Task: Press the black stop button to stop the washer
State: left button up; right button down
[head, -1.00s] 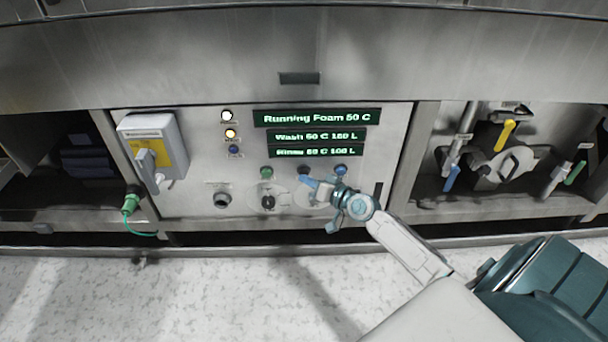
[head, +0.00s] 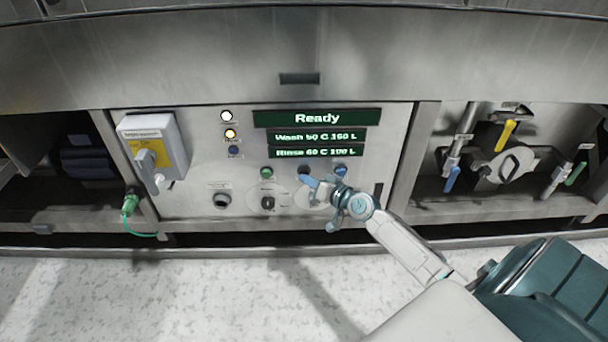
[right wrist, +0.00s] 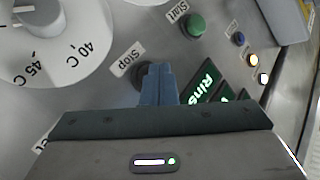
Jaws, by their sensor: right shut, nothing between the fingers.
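The washer's control panel (head: 190,192) faces me. The black stop button (head: 303,170) sits in the row under the displays, with the green start button (head: 266,172) to its left. My right gripper (head: 306,181) is shut and empty, its blue fingertips at the stop button. In the right wrist view the closed fingers (right wrist: 157,82) cover most of the stop button (right wrist: 139,74), beside its "Stop" label; they look in contact with it. The top display (head: 317,118) reads "Ready". My left gripper is not in view.
A blue button (head: 341,170) is right of the stop button. Dials and a dark knob (head: 222,200) lie below. A grey switch box (head: 152,150) is at left, and valves with a yellow handle (head: 507,134) are in the right bay. The floor in front is clear.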

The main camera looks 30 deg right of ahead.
jog(key=shift+s+a, duration=0.4)
jog(key=shift+s, duration=0.3)
jog(key=shift+s+a+p, duration=0.35)
jog(key=shift+s+a, duration=0.1)
jog(key=shift+s, duration=0.25)
jog(key=shift+s+a+p, duration=0.3)
jog(key=shift+s+a, duration=0.1)
jog(key=shift+s, duration=0.3)
jog(key=shift+s+a+p, duration=0.35)
jog(key=shift+s+a, duration=0.1)
jog(key=shift+s, duration=0.25)
